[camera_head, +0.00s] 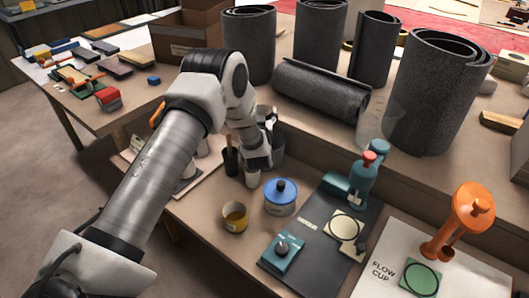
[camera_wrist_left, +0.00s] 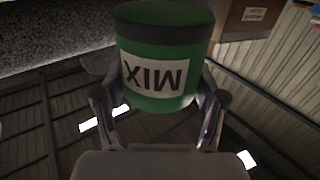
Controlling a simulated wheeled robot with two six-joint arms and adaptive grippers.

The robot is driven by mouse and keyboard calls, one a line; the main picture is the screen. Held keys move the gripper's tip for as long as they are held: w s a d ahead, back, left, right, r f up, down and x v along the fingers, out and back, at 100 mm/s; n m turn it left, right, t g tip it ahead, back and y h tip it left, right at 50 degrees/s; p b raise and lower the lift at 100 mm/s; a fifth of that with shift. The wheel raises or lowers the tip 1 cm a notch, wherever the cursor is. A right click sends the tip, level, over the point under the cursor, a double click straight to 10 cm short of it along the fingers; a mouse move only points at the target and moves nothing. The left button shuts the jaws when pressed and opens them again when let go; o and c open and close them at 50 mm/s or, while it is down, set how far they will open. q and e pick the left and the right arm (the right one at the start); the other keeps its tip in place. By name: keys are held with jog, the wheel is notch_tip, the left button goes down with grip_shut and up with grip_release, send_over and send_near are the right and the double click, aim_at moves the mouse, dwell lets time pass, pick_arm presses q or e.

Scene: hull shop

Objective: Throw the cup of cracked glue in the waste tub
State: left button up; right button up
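I cannot tell whether this container is the waste tub. In the left wrist view, a green cup (camera_wrist_left: 165,90) with a white MIX label, upside down in the picture, sits between the fingers, which appear to press on both sides. Its contents are hidden, and I cannot make it out in the head view. A small yellow cup (camera_head: 235,217) with amber contents stands on the bench in front. My right gripper is not in view.
A blue-lidded pot (camera_head: 280,197) and a black cup (camera_head: 230,162) stand close to the gripper. A dark mat (camera_head: 300,262) with teal tools lies to the right. Grey felt rolls (camera_head: 320,90) and a cardboard box (camera_head: 187,38) stand behind.

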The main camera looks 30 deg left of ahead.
pick_arm(q)
jog(key=o, duration=0.4)
jog(key=v, duration=1.2)
